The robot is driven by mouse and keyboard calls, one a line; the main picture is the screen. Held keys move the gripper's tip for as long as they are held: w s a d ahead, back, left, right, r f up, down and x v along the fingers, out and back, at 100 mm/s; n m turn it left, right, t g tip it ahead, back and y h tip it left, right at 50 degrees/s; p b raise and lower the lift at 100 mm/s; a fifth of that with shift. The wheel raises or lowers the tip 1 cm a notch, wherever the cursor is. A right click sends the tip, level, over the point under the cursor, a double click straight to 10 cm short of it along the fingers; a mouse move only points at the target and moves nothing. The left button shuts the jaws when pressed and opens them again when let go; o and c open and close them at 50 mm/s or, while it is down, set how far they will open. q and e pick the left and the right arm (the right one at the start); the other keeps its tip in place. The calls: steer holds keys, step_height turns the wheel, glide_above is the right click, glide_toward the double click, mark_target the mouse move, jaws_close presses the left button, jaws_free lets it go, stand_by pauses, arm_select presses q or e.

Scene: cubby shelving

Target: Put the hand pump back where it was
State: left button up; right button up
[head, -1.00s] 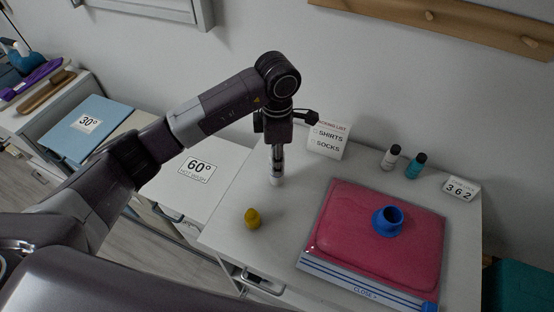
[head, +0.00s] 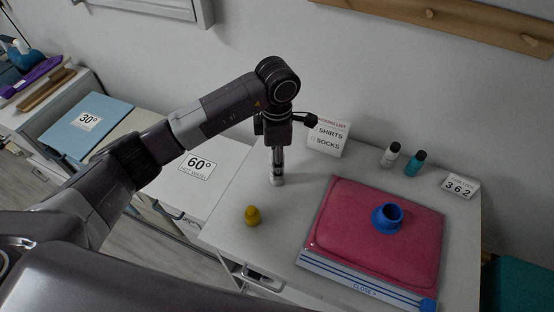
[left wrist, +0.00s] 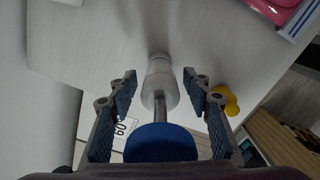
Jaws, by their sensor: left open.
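The hand pump (head: 277,179) stands upright on the white top, left of the pink bag, under my left gripper. In the left wrist view its white body (left wrist: 158,82), thin metal rod and blue handle (left wrist: 160,142) lie between my fingers. My left gripper (left wrist: 160,78) is open, with a finger on each side of the pump and a gap to each. In the head view the left gripper (head: 278,140) points straight down over the pump and hides its upper part. My right gripper is not in view.
A pink bag (head: 345,240) with a blue valve (head: 387,218) lies to the right. A yellow piece (head: 252,216) stands in front of the pump. A list card (head: 328,138), two small bottles (head: 390,155) and a 362 card (head: 460,186) stand at the back.

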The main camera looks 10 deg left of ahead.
arm_select(q)
step_height(320, 180, up, 11)
steer(key=b, duration=0.4)
steer(key=shift+f, duration=0.15)
steer(key=shift+r, duration=0.75)
